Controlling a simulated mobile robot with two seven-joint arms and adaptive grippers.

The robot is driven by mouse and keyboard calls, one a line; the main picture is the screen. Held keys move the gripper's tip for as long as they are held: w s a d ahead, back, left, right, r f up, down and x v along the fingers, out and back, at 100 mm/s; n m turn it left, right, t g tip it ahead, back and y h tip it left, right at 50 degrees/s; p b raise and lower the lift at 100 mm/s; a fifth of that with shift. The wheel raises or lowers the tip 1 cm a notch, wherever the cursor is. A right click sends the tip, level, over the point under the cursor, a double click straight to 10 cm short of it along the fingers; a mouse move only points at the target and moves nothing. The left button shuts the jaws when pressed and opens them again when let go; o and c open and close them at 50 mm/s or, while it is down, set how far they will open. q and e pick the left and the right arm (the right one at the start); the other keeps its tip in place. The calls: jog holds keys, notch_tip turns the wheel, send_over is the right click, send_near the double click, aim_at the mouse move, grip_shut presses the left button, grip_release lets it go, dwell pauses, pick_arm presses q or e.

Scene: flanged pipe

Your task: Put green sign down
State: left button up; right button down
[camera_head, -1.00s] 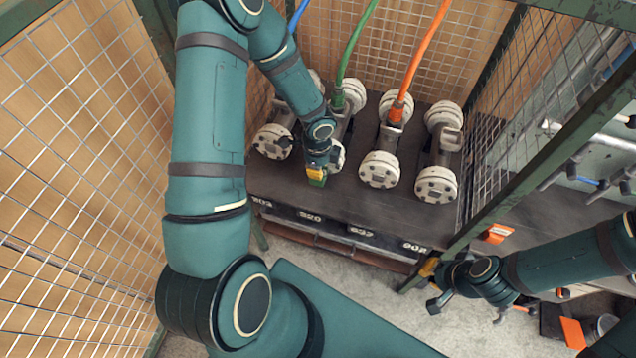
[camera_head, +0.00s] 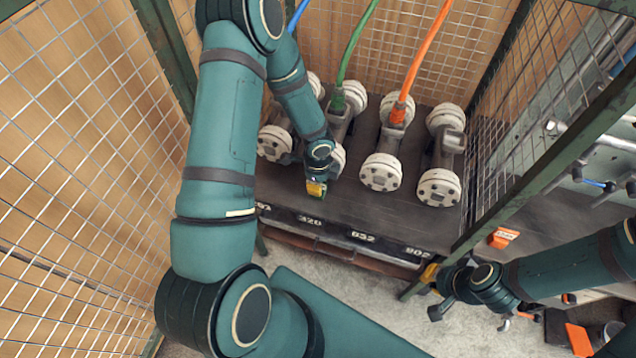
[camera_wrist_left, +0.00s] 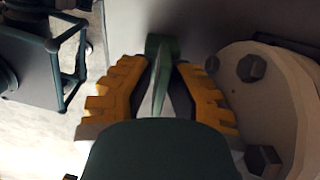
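The green sign (camera_wrist_left: 158,75) sits between the yellow finger pads of my left gripper (camera_wrist_left: 164,68) in the left wrist view; the fingers look shut on it. In the head view my left gripper (camera_head: 316,186) points down near the front of the dark bench top, in front of the pipe with the green hose, and a little of the green sign (camera_head: 317,194) shows at its tips. I cannot tell whether the sign touches the bench. My right gripper (camera_head: 436,291) is at the lower right, apart from the sign; its fingers look spread and empty.
The dark bench (camera_head: 400,218) carries several flanged pipes, one with an orange hose (camera_head: 421,55), one with a green hose (camera_head: 357,42). A white flange (camera_wrist_left: 268,105) is close right of my left gripper. Wire mesh (camera_head: 75,150) encloses the left and back. The bench's front strip is clear.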

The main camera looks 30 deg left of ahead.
pick_arm(q)
jog(key=shift+r, duration=0.1)
jog(key=shift+r, duration=0.15)
notch_tip(320, 180, up, 11)
jog(key=p, duration=0.4)
jog(key=s+d+f+n+h, duration=0.2)
jog(key=s+d+n, duration=0.3)
jog(key=d+n, duration=0.3)
jog(key=s+d+f+n+t+h, duration=0.1)
jog(key=s+d+f+n+h, duration=0.1)
jog(key=s+d+n, duration=0.3)
jog(key=d+n, duration=0.4)
jog(key=shift+s+d+f+t, duration=0.15)
jog(key=shift+s+f+t, duration=0.05)
jog(key=shift+f+t, duration=0.15)
